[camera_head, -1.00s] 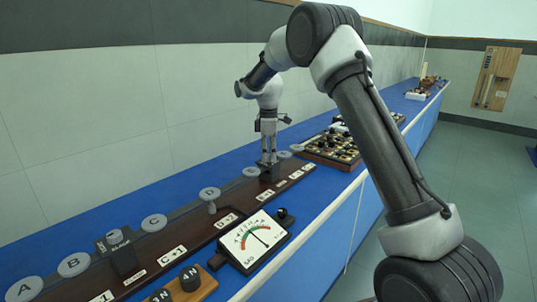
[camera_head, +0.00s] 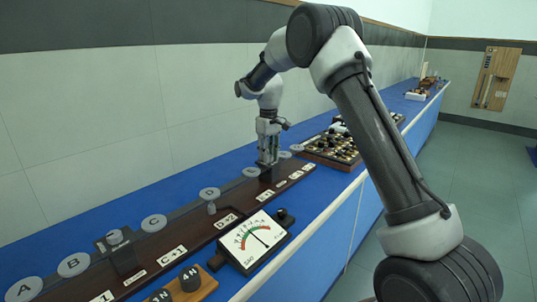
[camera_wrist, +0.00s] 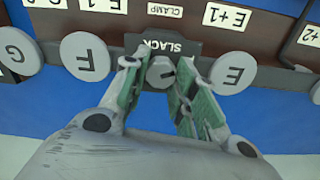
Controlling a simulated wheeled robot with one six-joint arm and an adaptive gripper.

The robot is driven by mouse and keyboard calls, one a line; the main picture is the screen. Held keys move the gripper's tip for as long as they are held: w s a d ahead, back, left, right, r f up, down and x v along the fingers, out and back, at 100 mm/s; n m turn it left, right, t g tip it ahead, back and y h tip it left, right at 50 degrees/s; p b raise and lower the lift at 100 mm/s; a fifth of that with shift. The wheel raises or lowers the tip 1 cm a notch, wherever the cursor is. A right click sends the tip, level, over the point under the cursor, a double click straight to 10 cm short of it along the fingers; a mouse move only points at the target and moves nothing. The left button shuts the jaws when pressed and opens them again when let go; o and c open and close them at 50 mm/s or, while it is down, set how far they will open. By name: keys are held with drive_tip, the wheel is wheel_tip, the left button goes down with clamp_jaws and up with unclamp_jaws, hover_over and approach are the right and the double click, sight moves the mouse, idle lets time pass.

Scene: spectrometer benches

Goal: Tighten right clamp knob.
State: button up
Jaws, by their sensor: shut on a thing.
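The right clamp knob (camera_wrist: 161,71) is a small grey round knob with a dark mark, in front of a dark clamp block (camera_wrist: 190,47) labelled SLACK. It sits between the grey discs F (camera_wrist: 85,57) and E (camera_wrist: 232,74). My gripper (camera_wrist: 161,73) has its green-padded fingers on both sides of the knob and is shut on it. In the head view my gripper (camera_head: 268,162) points down at the far part of the dark rail, and its fingers hide the knob there.
The long dark rail (camera_head: 200,238) carries several lettered discs, including C (camera_head: 154,223) and D (camera_head: 210,194). Another clamp knob (camera_head: 114,237) stands near the left end. A dial gauge (camera_head: 252,240) is in front of the rail. A tray of small parts (camera_head: 335,147) lies beyond my gripper.

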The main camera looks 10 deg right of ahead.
drive_tip(key=shift+m, duration=2.3)
drive_tip(key=o, duration=1)
wheel_tip(320, 180, up, 12)
drive_tip(key=shift+r, duration=0.1)
